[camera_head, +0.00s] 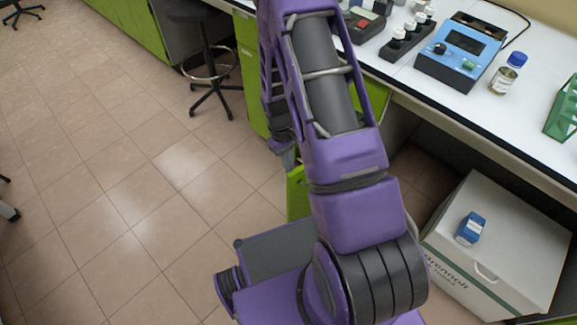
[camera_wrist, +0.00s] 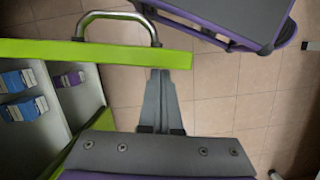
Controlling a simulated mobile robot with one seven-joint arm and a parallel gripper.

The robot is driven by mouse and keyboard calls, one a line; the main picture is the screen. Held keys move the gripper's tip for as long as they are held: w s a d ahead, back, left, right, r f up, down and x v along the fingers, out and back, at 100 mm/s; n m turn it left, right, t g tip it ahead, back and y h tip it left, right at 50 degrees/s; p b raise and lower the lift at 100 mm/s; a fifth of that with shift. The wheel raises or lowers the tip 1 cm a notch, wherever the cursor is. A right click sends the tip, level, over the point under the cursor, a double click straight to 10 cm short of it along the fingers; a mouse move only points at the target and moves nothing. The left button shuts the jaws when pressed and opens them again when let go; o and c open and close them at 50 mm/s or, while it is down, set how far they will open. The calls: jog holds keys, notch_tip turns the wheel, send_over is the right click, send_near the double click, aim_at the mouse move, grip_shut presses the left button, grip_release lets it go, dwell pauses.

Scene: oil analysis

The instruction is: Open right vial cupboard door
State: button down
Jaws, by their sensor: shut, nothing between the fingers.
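The right vial cupboard door (camera_wrist: 60,53) shows edge-on in the wrist view as a bright green panel, standing away from the cupboard, so it is at least partly open. Its curved metal handle (camera_wrist: 118,15) is on the far face. My gripper (camera_wrist: 161,73) is shut and empty, with its fingertips at the door's inner side near the free end; I cannot tell whether they touch it. The cupboard's interior (camera_wrist: 82,105) is visible at left, with blue boxes (camera_wrist: 20,95) and a purple box (camera_wrist: 70,79). In the head view, my arm hides most of the door (camera_head: 297,190).
A white bench (camera_head: 455,105) runs along the right, holding a blue instrument (camera_head: 462,52) and a blue-capped bottle (camera_head: 505,78). A large white carton (camera_head: 495,240) with a small blue box (camera_head: 471,228) sits below. A stool (camera_head: 210,65) stands behind.

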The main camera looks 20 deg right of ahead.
jog(key=shift+r, duration=0.15)
jog(key=p+v, duration=0.6)
jog(key=v, duration=0.3)
jog(key=shift+r, duration=0.35)
jog(key=shift+w, duration=0.15)
